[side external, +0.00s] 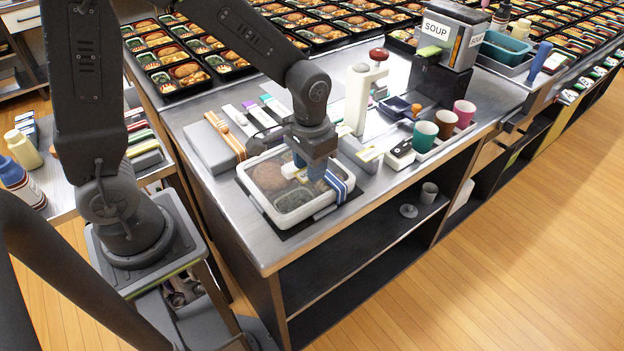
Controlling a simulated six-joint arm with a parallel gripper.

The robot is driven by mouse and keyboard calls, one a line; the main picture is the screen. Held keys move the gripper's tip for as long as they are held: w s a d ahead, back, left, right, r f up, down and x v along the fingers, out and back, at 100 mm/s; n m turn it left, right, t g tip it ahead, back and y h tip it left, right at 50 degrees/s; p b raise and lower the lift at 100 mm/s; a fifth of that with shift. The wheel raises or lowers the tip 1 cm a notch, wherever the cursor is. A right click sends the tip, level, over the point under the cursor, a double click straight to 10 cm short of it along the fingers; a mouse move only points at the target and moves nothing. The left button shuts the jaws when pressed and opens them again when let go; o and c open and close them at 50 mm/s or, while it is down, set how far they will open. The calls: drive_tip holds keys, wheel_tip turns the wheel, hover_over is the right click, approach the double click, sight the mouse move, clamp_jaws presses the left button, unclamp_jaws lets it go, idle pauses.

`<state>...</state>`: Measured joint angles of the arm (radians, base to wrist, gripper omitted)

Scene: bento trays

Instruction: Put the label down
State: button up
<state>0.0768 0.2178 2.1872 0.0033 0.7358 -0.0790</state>
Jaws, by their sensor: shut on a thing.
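My gripper (308,178) points down over the white bento tray (284,222) at the front of the steel counter. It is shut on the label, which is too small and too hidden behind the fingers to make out. The tray holds food that shows dimly through a clear lid. A blue and white striped band (337,186) runs over the tray's right end, just right of my gripper. I cannot tell whether the label touches the lid.
A grey box (209,146) with an orange band stands left of the tray. Green (424,137) and pink (464,113) cups are at the right. The counter's front edge is close to the tray.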

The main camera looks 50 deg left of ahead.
sight(311, 190)
drive_tip(key=shift+d+f, duration=0.2)
drive_tip(key=shift+w+f, duration=0.1)
drive_tip(key=shift+f, duration=1.85)
drive_tip(key=shift+f, duration=0.1)
drive_tip(key=shift+f, duration=0.1)
drive_tip(key=o, duration=0.9)
drive_tip(key=shift+f, duration=0.15)
drive_tip(key=shift+o, duration=0.2)
